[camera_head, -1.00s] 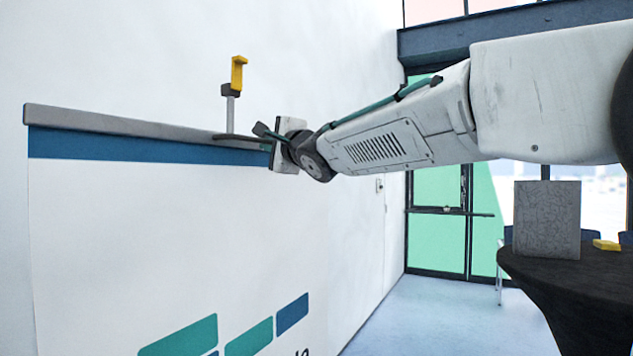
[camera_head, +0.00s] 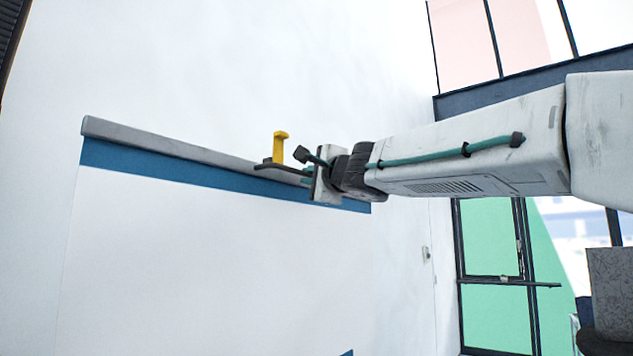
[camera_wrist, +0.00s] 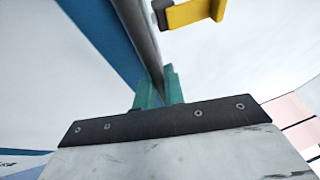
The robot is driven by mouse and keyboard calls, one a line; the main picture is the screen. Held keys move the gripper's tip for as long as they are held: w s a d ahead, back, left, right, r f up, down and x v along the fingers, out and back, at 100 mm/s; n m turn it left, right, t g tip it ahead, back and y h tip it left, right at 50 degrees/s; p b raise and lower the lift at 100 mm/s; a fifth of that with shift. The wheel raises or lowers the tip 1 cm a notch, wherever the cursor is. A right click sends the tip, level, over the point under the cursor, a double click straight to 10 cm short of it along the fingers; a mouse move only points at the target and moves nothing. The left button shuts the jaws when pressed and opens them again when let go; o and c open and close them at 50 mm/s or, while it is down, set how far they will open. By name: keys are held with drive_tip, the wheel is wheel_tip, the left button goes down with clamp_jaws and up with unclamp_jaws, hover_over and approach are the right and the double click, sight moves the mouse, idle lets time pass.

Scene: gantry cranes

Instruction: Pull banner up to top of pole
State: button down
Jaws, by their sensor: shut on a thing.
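The banner (camera_head: 210,260) is a white sheet with a blue band under a grey top rail (camera_head: 150,140). The rail slopes down to the right in the head view. My gripper (camera_head: 308,174) is shut on the rail near its right end. In the wrist view, the teal fingers of my gripper (camera_wrist: 158,88) close around the rail (camera_wrist: 139,32), beside the blue band (camera_wrist: 98,30). The pole's yellow hooked top (camera_head: 279,148) stands just above the rail, left of my gripper. The yellow top (camera_wrist: 195,14) is also close ahead in the wrist view. The pole's shaft is hidden.
A white wall (camera_head: 270,60) stands behind the banner. Windows with dark frames (camera_head: 490,237) are on the right. A grey box (camera_head: 610,290) is at the lower right edge. The space above the rail looks clear.

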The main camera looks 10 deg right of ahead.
drive_tip(key=c, duration=1.5)
unclamp_jaws()
drive_tip(key=v, duration=0.7)
drive_tip(key=shift+s, duration=0.4)
drive_tip(key=shift+d+f, duration=0.1)
